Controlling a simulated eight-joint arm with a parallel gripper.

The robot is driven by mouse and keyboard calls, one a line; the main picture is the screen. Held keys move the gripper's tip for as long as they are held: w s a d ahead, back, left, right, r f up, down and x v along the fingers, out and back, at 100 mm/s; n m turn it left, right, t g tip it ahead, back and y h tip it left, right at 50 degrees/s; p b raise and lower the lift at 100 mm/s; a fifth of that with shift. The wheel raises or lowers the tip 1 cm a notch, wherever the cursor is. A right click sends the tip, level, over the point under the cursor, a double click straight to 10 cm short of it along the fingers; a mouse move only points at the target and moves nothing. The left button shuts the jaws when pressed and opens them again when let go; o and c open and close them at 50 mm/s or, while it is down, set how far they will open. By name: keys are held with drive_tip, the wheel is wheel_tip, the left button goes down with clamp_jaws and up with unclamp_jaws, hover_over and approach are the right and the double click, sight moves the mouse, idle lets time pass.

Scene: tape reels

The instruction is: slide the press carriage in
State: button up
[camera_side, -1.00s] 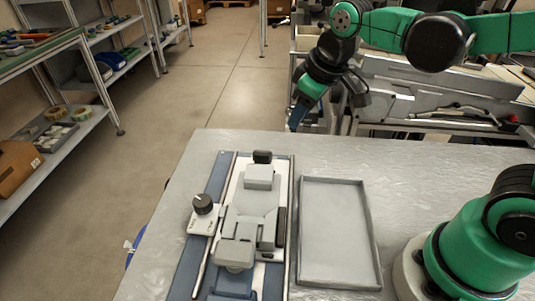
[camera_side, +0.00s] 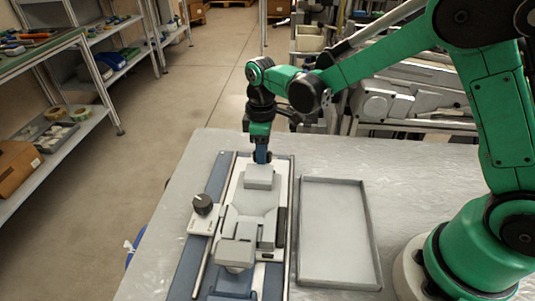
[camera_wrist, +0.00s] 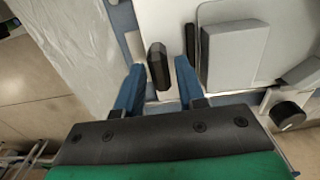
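The press (camera_side: 271,214) is a blue-grey base with a pale carriage (camera_side: 248,205) on it, lying lengthwise on the table. A light grey block (camera_side: 259,177) sits at the carriage's far end; it also shows in the wrist view (camera_wrist: 235,53). My gripper (camera_side: 262,156) is down at that far end, pointing downward. In the wrist view my gripper's two blue fingers (camera_wrist: 160,68) are open, one on each side of a black handle (camera_wrist: 157,66), with gaps visible between. In the side view the handle is mostly hidden by the fingers.
A black round knob (camera_side: 203,204) stands on a white plate left of the carriage. A shallow grey tray (camera_side: 369,235) lies right of the press. A grey block (camera_side: 236,253) is at the near end.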

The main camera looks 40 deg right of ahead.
drive_tip(key=shift+f, duration=0.4)
clamp_jaws()
idle(1.2)
